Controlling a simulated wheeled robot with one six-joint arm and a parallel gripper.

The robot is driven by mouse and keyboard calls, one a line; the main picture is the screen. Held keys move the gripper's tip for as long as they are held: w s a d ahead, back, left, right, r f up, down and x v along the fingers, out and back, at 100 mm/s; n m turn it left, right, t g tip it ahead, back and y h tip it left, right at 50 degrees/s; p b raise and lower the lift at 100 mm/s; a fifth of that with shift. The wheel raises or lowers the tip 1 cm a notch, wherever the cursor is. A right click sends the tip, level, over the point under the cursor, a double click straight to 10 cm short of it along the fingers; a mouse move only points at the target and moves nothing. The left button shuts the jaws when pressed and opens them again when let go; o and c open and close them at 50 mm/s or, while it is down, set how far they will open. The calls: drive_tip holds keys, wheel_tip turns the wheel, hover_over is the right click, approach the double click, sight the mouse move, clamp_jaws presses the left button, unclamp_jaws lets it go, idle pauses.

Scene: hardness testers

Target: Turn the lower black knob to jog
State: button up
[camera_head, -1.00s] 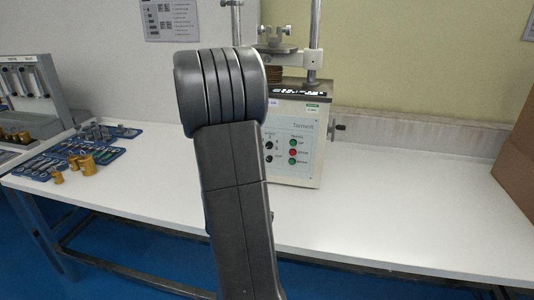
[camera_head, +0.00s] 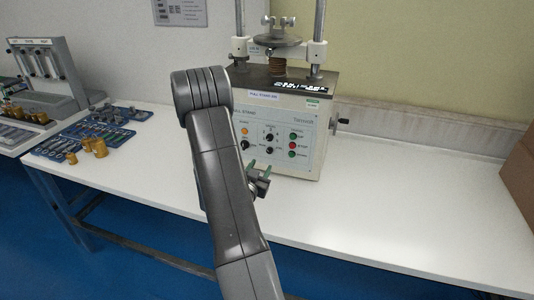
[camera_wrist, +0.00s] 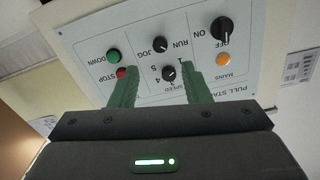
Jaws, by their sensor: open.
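The lower black knob (camera_head: 269,150), the run/jog selector, is on the pale front panel of the pull stand machine. In the wrist view the panel appears upside down, and this knob (camera_wrist: 159,44) sits between the printed words JOG and RUN, just beyond my fingertips. I cannot tell surely which word its mark points at. The black speed knob (camera_head: 269,137) is above it; in the wrist view this knob (camera_wrist: 169,73) shows between my fingers. My gripper (camera_head: 260,168) is open and empty, with green fingers, in front of the panel's lower part. It also shows in the wrist view (camera_wrist: 162,68).
A larger black mains knob (camera_wrist: 222,28) and an orange lamp (camera_wrist: 223,60) are beside the knobs. Green and red buttons (camera_head: 292,145) are on the other side. Blue trays (camera_head: 95,130) and brass weights (camera_head: 98,148) lie left. The table's right side (camera_head: 420,200) is clear.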

sight(269, 152)
drive_tip(key=p+x, duration=0.1)
drive_tip(key=x, duration=0.7)
drive_tip(key=shift+w+p, duration=0.1)
drive_tip(key=shift+p, duration=0.2)
drive_tip(key=shift+c, duration=0.2)
drive_tip(key=shift+f, duration=0.1)
clamp_jaws()
